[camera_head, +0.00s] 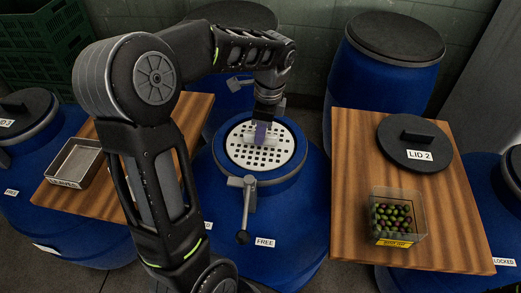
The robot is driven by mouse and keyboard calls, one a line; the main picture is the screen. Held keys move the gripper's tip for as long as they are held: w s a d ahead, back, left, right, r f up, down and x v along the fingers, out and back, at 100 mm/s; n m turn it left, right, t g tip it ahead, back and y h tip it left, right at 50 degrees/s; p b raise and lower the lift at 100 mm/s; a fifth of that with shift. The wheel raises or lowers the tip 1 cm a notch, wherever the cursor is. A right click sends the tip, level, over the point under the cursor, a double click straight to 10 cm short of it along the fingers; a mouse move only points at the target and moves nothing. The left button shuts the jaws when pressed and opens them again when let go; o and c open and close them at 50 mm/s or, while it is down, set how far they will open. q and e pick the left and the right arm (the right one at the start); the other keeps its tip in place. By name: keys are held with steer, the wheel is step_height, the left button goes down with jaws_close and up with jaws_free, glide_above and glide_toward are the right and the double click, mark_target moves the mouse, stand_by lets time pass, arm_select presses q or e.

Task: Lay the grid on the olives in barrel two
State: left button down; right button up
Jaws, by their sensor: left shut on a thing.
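The grid (278,157) is a pale round plate with dark holes. It shows within the mouth of the middle blue barrel (262,214), whose label reads FREE. I cannot tell whether it rests on anything inside, and no olives show in that barrel. My left gripper (261,133) points down over the grid's middle, shut on its grip. My right gripper is not in view. A lever handle (248,195) stands at the barrel's front rim.
A wooden board at the right (352,200) bears a dark lid marked LID 2 (406,154) and a clear box of olives (394,222). A board at the left bears a metal tray (76,163). Other blue barrels (385,75) stand behind and beside.

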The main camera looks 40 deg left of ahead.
mark_target(261, 148)
arm_select(q)
steer(key=shift+f, duration=1.3)
steer(key=shift+f, duration=0.1)
steer(key=shift+f, duration=1.75)
steer(key=shift+f, duration=0.15)
steer(key=c, duration=1.4)
jaws_free()
steer(key=r, duration=0.8)
steer(key=d+r, duration=0.1)
steer(key=r, duration=0.3)
steer(key=shift+w+d+r, duration=0.1)
steer(key=shift+w+r, duration=0.05)
steer(key=shift+w, duration=0.2)
